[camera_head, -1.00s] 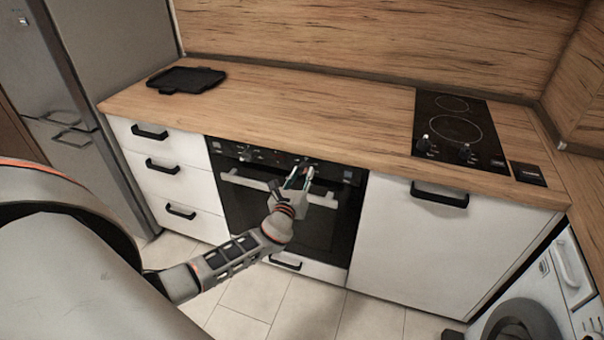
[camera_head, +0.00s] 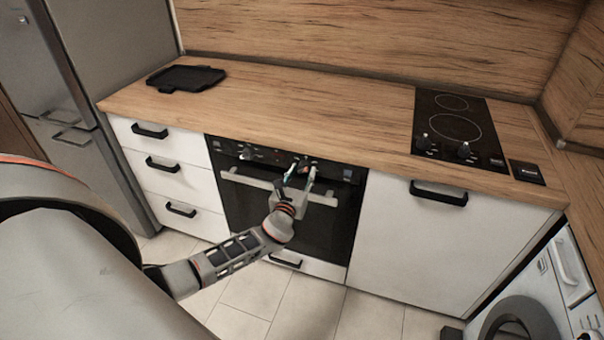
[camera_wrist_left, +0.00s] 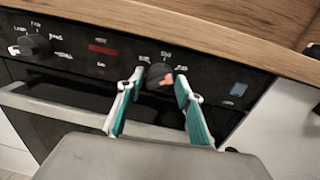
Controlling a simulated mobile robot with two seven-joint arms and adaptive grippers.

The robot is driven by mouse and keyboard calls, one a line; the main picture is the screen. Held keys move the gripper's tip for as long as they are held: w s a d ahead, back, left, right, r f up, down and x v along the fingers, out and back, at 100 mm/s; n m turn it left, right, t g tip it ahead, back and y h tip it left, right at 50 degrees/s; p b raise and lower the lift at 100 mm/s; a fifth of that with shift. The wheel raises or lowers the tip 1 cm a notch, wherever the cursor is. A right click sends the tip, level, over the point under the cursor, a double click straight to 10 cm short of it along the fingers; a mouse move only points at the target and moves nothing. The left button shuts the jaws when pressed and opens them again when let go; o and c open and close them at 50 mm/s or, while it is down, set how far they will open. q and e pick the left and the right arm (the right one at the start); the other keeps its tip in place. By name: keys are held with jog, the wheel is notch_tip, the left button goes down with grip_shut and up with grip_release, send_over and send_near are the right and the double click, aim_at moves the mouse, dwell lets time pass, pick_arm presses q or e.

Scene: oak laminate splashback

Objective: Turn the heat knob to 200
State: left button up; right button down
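The black oven (camera_head: 270,200) is set under the counter, with a dark control panel along its top. In the left wrist view a dark round knob (camera_wrist_left: 158,74) on the panel shows between the fingertips of my left gripper (camera_wrist_left: 160,82). The teal-padded fingers are apart, one on each side of the knob; I cannot tell whether they touch it. A second knob (camera_wrist_left: 36,46) is farther left. The markings around the knobs are too blurred to read. In the head view my left gripper (camera_head: 302,170) is at the right half of the panel. My right gripper is not in view.
The oven handle (camera_wrist_left: 62,107) runs just below the panel, under my left gripper. The wooden counter (camera_head: 300,105) overhangs above it. A hob (camera_head: 455,128) with two knobs is at the right, and a black tray (camera_head: 186,78) lies at the left.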

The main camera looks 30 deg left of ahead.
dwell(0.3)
pick_arm(q)
jog(key=v, duration=1.2)
jog(key=s+d+f+n+g+h, duration=0.35)
jog(key=s+d+f+n, duration=0.35)
jog(key=s+f+n, duration=0.3)
jog(key=s+d+f+n+g+h, duration=0.2)
jog(key=s+d+n, duration=0.9)
jog(key=n, duration=0.7)
jog(key=shift+s+d+f+g+h, duration=0.45)
jog(key=shift+f+h, duration=0.4)
jog(key=shift+h, duration=0.4)
